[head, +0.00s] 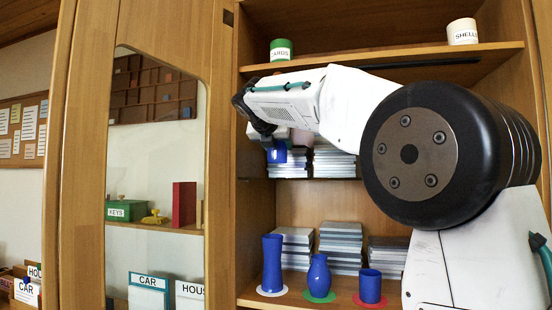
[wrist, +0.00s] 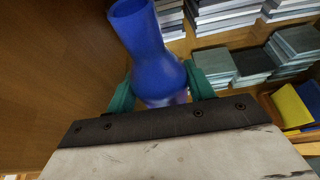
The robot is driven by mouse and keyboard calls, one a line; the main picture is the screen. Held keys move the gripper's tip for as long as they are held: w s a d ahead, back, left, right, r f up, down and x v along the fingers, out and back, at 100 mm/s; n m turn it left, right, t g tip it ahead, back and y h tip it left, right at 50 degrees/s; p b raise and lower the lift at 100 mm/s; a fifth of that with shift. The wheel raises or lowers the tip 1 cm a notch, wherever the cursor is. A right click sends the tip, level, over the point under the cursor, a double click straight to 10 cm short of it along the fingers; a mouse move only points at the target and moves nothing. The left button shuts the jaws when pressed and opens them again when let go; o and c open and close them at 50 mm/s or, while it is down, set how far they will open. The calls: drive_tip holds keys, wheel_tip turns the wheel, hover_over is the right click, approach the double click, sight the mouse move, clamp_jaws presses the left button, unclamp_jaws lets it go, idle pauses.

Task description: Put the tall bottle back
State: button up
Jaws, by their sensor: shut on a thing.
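My gripper (wrist: 162,88) is shut on a blue bottle (wrist: 145,35), its green fingers on both sides of the rounded body; the neck narrows above and flares at the mouth. In the head view part of the blue bottle (head: 277,153) shows below my wrist at the middle shelf, and the fingers cannot be made out. On the lower shelf a tall blue vessel (head: 272,263) stands on a white disc, a round-bodied blue vase (head: 319,277) on a green disc, and a short blue cup (head: 370,286) on a red disc. I cannot tell which one is the named bottle.
Grey stacks (head: 341,242) stand behind the blue vessels, and more stacks (head: 333,162) fill the middle shelf. A green-labelled tin (head: 281,50) and a cream tin (head: 462,31) stand on the top shelf. A wooden panel (wrist: 50,70) is close on the left in the wrist view.

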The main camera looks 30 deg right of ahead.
sight(276, 156)
drive_tip(key=shift+w, duration=0.45)
drive_tip(key=shift+w+d+f, duration=0.1)
drive_tip(key=shift+f, duration=1.7)
drive_tip(key=o, duration=1.1)
drive_tip(key=shift+f, duration=0.15)
drive_tip(key=v, duration=1.2)
